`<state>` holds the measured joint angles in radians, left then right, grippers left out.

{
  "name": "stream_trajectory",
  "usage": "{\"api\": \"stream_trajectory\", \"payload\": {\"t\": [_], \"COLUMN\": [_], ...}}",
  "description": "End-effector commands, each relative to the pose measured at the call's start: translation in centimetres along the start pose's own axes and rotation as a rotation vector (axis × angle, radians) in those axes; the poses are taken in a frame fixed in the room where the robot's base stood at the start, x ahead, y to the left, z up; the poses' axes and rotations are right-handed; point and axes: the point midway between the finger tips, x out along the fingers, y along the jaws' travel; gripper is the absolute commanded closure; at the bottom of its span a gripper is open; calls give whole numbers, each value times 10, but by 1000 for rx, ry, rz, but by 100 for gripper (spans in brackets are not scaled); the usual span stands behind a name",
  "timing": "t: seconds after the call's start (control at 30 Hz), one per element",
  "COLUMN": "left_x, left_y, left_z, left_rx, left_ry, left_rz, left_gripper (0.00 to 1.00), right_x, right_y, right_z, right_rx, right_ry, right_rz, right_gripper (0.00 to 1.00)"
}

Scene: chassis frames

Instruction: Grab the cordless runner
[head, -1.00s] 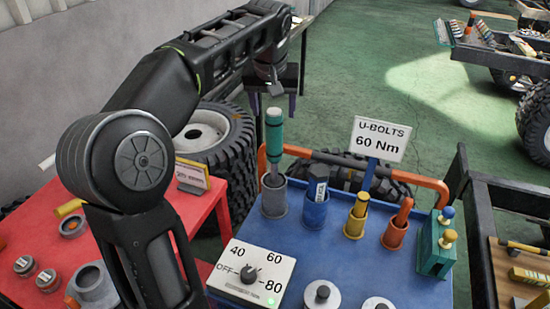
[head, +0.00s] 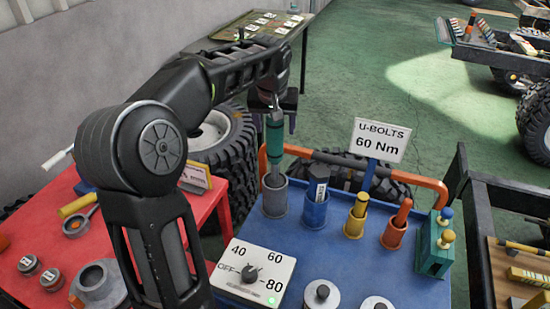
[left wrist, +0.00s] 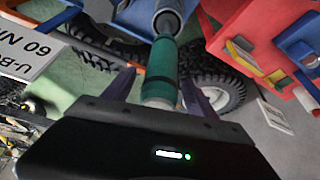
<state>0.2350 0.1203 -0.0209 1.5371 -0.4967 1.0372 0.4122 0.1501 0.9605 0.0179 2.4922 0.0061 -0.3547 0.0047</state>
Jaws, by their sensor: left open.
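The tool I take for the cordless runner has a teal grip (head: 275,140) and stands upright, nose down, in a grey cup (head: 275,198) at the back left of the blue cart. My left gripper (head: 277,118) points down over its top. In the left wrist view the teal tool (left wrist: 163,68) runs between the two dark fingers of my left gripper (left wrist: 158,82). The fingers are apart, one on each side, with visible gaps to the tool. My right gripper is not in view.
Blue, yellow and orange cups (head: 314,208) with tools stand right of the grey cup. A U-BOLTS 60 Nm sign (head: 381,140) and orange rail (head: 425,182) rise behind. A dial box (head: 252,274) is in front. A red table (head: 45,210) is at left.

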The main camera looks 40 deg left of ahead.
Motion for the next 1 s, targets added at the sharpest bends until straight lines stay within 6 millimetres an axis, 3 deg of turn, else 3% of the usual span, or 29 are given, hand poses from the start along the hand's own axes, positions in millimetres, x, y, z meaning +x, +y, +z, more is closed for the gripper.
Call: {"api": "stream_trajectory", "payload": {"t": [0.5,1.0], "left_x": [0,0], "left_y": [0,0], "left_z": [0,0], "left_rx": [0,0], "left_ry": [0,0], "left_rz": [0,0], "left_gripper": [34,75], "right_x": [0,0], "right_y": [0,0], "right_z": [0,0], "right_rx": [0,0], "right_ry": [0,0], "right_rz": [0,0], "right_gripper": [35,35]}}
